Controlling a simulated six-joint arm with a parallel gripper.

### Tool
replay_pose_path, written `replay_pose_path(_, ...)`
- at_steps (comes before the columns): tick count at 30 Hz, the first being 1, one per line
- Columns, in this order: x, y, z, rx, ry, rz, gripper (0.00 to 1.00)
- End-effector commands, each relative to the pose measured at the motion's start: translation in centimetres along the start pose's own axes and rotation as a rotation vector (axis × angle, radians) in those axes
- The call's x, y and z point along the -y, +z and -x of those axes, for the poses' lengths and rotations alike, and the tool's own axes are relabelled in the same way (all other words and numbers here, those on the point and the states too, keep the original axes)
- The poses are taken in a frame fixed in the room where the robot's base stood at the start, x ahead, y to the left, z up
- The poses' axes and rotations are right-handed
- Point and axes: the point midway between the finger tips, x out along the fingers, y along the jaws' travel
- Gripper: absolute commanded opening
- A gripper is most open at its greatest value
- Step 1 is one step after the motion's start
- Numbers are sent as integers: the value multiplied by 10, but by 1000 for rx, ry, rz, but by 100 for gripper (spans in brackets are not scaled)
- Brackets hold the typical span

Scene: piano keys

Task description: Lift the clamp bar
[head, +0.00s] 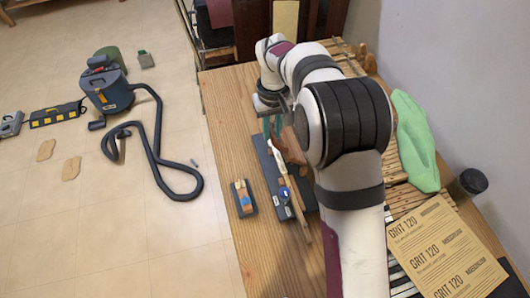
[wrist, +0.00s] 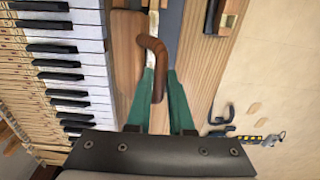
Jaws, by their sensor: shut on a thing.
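The clamp bar (wrist: 153,44) appears as a brown, bent, rod-like piece in the wrist view. Its lower end lies between the two teal fingers of my gripper (wrist: 160,76), which are shut on it. In the head view my gripper (head: 272,127) is over the wooden bench, beside a brown piece (head: 292,146) that looks like the same bar. My arm hides part of it there. I cannot tell whether the bar touches the bench.
The wooden bench (head: 225,100) holds a dark tray (head: 268,165) with tools and a small block (head: 243,197). Piano keys (wrist: 75,70) lie left in the wrist view. A green cloth (head: 415,140) and sandpaper sheets (head: 440,250) are at right. A vacuum (head: 107,90) stands on the floor.

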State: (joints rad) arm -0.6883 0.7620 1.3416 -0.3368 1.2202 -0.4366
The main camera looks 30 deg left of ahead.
Motion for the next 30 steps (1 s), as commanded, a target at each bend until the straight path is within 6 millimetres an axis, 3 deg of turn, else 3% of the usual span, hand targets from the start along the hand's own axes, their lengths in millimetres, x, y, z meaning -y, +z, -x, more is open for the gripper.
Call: replay_pose_path(30,-26,0,15,-1,0,0,0)
